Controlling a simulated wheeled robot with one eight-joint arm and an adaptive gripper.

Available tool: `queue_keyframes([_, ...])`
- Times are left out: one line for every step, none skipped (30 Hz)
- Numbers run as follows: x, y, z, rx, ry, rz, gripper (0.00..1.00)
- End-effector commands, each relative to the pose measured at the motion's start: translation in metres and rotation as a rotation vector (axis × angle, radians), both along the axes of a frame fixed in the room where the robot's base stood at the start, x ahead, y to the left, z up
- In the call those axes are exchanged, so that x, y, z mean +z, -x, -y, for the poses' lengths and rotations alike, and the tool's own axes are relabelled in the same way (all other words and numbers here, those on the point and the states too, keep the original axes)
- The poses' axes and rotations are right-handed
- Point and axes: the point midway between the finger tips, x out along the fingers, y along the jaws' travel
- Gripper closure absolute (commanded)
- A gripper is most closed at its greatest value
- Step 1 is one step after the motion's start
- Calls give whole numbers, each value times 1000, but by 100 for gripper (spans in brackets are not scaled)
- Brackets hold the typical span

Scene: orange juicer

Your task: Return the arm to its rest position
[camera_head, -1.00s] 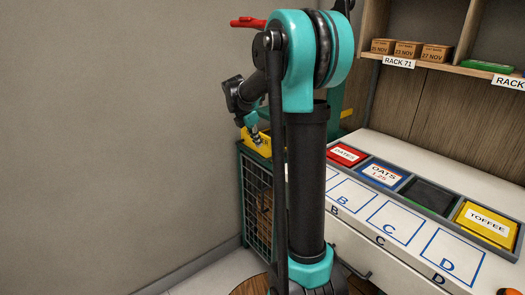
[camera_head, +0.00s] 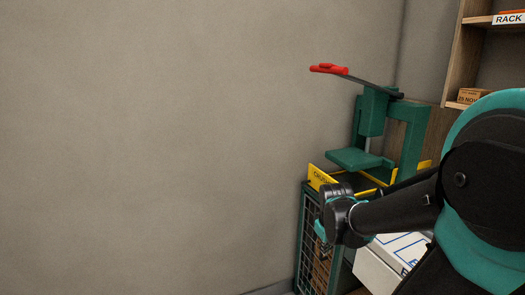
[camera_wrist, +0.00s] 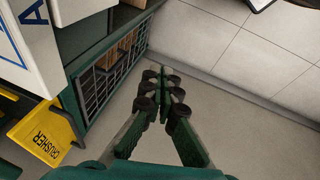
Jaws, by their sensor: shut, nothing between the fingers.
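My gripper (camera_wrist: 167,98) shows in the wrist view with its green and black fingers together and nothing between them. It hangs over bare pale floor, apart from the cabinet beside it. In the head view my arm comes in from the lower right, and its wrist end is in front of the green mesh cabinet. The fingertips are too small and dark to make out there.
A green crusher (camera_head: 375,115) with a red-handled lever (camera_head: 328,69) stands on the mesh cabinet (camera_head: 310,235). The wall (camera_head: 150,130) at left is bare.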

Motion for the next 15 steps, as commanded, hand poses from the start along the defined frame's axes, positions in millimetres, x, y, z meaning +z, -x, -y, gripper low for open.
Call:
queue_keyframes([-11,18,-3,-89,-46,20,100])
queue_keyframes([-17,28,-4,-144,-76,30,100])
queue_keyframes([-24,38,-6,-211,-111,42,100])
queue_keyframes([-28,45,-8,-255,-135,50,100])
queue_keyframes([-32,52,-9,-296,-156,57,100])
queue_keyframes([-37,59,-11,-341,-182,63,100])
queue_keyframes([-40,63,-12,-369,-198,67,100])
queue_keyframes([-42,67,-12,-393,-210,71,100])
queue_keyframes([-45,70,-13,-418,-223,73,100])
queue_keyframes([-46,72,-13,-431,-230,75,100])
queue_keyframes([-46,73,-14,-440,-235,76,100])
queue_keyframes([-47,73,-14,-442,-237,77,100])
queue_keyframes([-47,73,-14,-442,-237,77,100])
queue_keyframes([-47,73,-14,-442,-237,77,100])
queue_keyframes([-47,73,-14,-442,-237,77,100])
